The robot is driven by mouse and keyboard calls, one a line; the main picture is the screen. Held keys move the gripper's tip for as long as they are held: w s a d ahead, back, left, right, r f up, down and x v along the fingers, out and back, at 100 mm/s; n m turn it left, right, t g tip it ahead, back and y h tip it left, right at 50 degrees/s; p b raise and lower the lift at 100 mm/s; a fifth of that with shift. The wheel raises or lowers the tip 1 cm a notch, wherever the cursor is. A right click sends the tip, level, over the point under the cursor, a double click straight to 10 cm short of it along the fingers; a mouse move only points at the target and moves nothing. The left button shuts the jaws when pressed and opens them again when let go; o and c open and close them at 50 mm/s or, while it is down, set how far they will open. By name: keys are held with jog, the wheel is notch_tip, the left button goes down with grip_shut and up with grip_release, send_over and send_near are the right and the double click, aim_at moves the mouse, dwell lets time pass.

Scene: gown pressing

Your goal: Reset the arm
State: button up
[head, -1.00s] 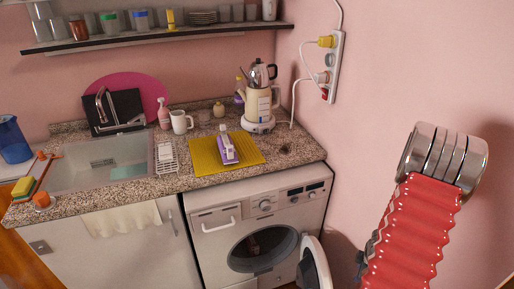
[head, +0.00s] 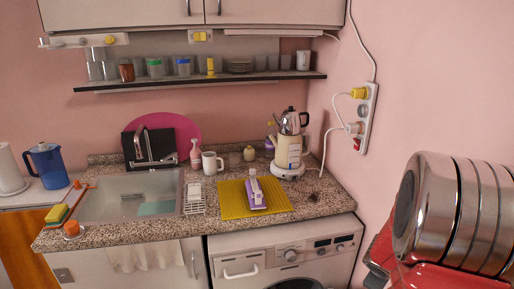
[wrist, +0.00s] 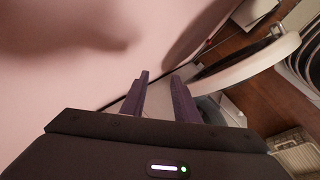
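My arm shows at the lower right of the head view, a red sleeve with a shiny metal joint, close to the camera. My gripper is out of the head view. In the wrist view my gripper (wrist: 160,92) shows two dark purple fingers standing apart, with nothing between them. It is open and empty. Beyond the fingers are the pink wall (wrist: 60,60), the floor and the rounded edge of the open washer door (wrist: 245,65).
The washing machine (head: 260,269) stands under the granite counter (head: 330,200). A power strip (head: 366,118) hangs on the right wall.

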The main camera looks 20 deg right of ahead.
jog(key=w+a+r+m+t, duration=0.15)
jog(key=a+r+m, duration=0.25)
jog(key=a+r, duration=1.2)
jog(key=s+a+r+y, duration=0.2)
jog(key=s+a, duration=0.1)
jog(key=a, duration=0.4)
jog(key=s+a+r+y, duration=0.2)
jog(key=s+a, duration=0.1)
jog(key=a, duration=0.5)
jog(key=s+a+r+t+y, duration=0.1)
jog(key=s+a+r, duration=0.1)
jog(key=a, duration=0.6)
jog(key=shift+s+m+y, duration=0.3)
jog(key=shift+s+y, duration=0.1)
jog(key=shift+s, duration=0.05)
